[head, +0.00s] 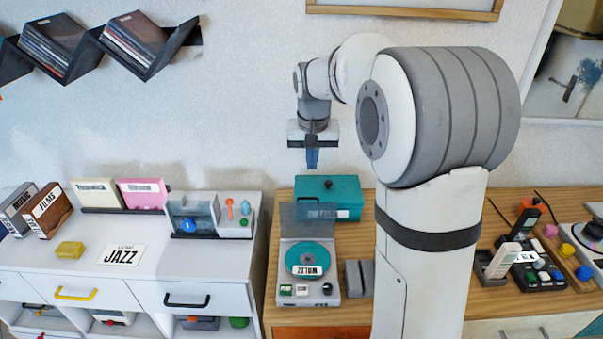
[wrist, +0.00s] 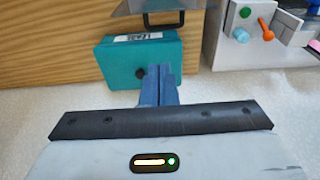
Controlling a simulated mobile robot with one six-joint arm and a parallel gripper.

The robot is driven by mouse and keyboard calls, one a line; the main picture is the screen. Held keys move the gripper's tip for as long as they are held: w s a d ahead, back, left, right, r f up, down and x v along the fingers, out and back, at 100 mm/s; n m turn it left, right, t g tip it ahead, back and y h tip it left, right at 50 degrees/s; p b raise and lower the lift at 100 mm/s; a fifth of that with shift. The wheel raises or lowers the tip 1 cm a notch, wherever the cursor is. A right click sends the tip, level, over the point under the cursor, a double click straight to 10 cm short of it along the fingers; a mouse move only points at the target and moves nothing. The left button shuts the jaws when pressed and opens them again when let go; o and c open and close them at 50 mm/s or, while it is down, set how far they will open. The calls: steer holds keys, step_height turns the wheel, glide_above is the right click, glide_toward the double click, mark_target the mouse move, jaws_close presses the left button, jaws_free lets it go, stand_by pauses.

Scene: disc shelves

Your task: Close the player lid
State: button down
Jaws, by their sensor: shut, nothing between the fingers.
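The player (head: 331,262) stands on the wooden-topped cabinet, with a teal disc (head: 307,261) lying in it. Its grey see-through lid (head: 293,216) is open and stands up at the player's back edge. Part of what looks like the lid (wrist: 170,7) shows at the top of the wrist view, with a dark handle. My gripper (head: 312,160) is shut and empty, pointing down high above the back of the cabinet. In the wrist view its blue fingers (wrist: 158,82) are together in front of the teal box. The gripper does not touch the lid.
A teal box (head: 347,190) with a dark knob stands right behind the lid; it also shows in the wrist view (wrist: 110,58). A grey slotted stand (head: 359,278) is right of the player. A white drawer unit (head: 140,268) is at left. The air above the player is clear.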

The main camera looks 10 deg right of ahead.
steer(key=w, duration=0.3)
steer(key=p, duration=0.3)
glide_above(308, 217)
steer(key=w+d, duration=0.1)
steer(key=w, duration=0.3)
step_height(308, 217, down, 9)
steer(key=shift+f, duration=0.15)
steer(key=shift+s+a+t+b, duration=0.1)
steer(key=shift+s+t+b, duration=0.25)
steer(key=shift+b, duration=0.8)
steer(key=shift+s, duration=0.1)
